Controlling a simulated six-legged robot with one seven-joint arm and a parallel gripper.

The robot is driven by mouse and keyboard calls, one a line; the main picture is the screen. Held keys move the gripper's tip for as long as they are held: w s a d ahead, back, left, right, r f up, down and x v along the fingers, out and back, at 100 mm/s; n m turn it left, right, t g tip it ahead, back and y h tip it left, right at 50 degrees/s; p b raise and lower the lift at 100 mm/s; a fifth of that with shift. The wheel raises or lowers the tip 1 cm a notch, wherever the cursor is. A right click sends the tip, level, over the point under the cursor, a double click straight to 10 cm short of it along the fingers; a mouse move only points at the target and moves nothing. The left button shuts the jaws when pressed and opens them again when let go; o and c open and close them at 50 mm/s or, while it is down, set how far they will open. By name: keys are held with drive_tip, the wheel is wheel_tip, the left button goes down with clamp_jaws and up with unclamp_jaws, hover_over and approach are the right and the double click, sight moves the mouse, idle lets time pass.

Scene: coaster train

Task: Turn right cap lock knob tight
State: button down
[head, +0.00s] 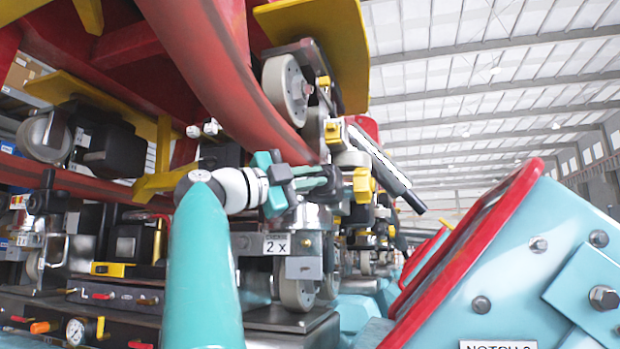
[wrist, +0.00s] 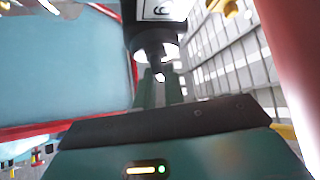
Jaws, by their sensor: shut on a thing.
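My gripper (head: 328,179) reaches from the left toward the wheel assembly in the head view, its teal fingers pointing right. In the wrist view the fingers (wrist: 158,88) are close together and shut on the narrow lower end of a black knob-like part (wrist: 154,38). That part has a white label with a dark mark, seen at an angle. In the head view a dark part with yellow beside it (head: 361,184) sits at the fingertips; I take it for the knob. The exact contact is partly hidden by the fingers, and I cannot tell how tight the knob is.
A red curved rail (head: 205,60) passes above my arm. A pale wheel (head: 285,90) and a black-and-silver cylinder (head: 380,160) are close to the gripper. A metal block with a "2 x" plate (head: 277,244) is below. A blue panel with red edge (head: 520,260) fills the right.

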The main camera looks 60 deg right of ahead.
drive_tip(key=c, duration=1.5)
unclamp_jaws()
drive_tip(key=shift+d, duration=0.15)
drive_tip(key=v, duration=1.4)
drive_tip(key=shift+s, duration=0.1)
